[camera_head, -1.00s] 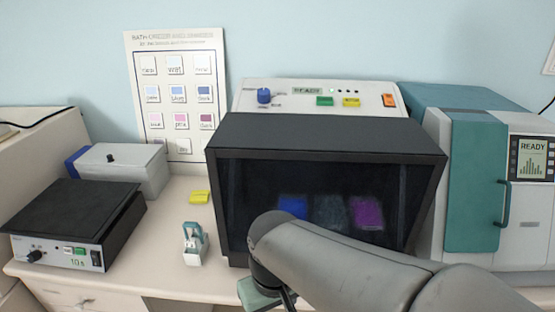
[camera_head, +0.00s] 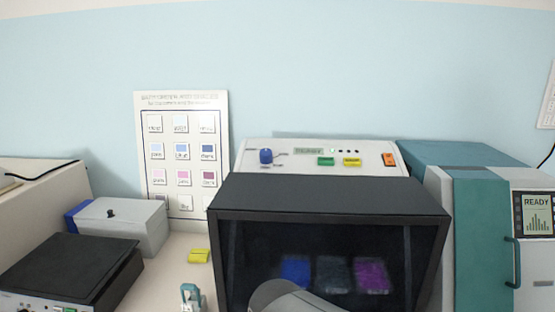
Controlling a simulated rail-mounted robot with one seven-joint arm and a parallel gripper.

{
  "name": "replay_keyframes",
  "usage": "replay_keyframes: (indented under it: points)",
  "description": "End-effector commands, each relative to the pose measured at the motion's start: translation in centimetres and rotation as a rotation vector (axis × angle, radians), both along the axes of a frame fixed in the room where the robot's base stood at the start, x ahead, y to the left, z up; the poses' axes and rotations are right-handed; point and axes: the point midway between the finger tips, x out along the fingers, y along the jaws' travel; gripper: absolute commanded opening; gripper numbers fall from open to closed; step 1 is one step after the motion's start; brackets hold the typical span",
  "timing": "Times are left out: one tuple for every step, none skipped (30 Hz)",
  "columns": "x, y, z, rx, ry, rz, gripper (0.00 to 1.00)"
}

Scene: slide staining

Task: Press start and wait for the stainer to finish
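The stainer (camera_head: 330,192) stands in the middle of the bench, with a black hood and a dark clear front. Blue, grey and magenta baths show dimly through the front. Its white control panel (camera_head: 290,155) rises behind the hood. The panel has a blue knob (camera_head: 266,156), a green button (camera_head: 326,161), a yellow button (camera_head: 352,161), an orange switch (camera_head: 389,160) and a small display (camera_head: 308,151), whose text is too blurred to read. Small indicator lights sit right of the display. My arm shows at the bottom, in front of the stainer. My gripper is out of view.
A teal and white machine (camera_head: 480,240) with a READY screen stands at right. A black-topped box (camera_head: 70,265) and a grey box (camera_head: 125,225) stand at left. A yellow block (camera_head: 199,256) and a small teal-and-white item (camera_head: 191,297) lie between. A colour chart (camera_head: 182,150) leans on the wall.

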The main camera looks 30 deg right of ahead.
Motion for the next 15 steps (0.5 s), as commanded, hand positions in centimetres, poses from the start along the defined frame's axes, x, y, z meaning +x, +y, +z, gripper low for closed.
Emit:
replay_keyframes:
  points:
    - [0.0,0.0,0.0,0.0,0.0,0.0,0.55]
    - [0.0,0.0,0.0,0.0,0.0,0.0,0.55]
    - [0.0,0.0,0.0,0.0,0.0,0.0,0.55]
    - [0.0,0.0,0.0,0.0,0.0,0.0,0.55]
    - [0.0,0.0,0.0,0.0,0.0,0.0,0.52]
    - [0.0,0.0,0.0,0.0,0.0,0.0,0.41]
    - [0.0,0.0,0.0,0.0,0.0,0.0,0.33]
    - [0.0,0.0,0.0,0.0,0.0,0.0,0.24]
    - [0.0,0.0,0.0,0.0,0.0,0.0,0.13]
    - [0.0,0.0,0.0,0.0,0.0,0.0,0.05]
    - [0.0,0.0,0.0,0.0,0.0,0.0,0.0]
    - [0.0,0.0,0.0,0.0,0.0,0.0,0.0]
    - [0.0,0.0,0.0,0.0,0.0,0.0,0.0]
    - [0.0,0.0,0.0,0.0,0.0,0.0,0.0]
    - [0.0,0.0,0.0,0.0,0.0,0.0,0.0]
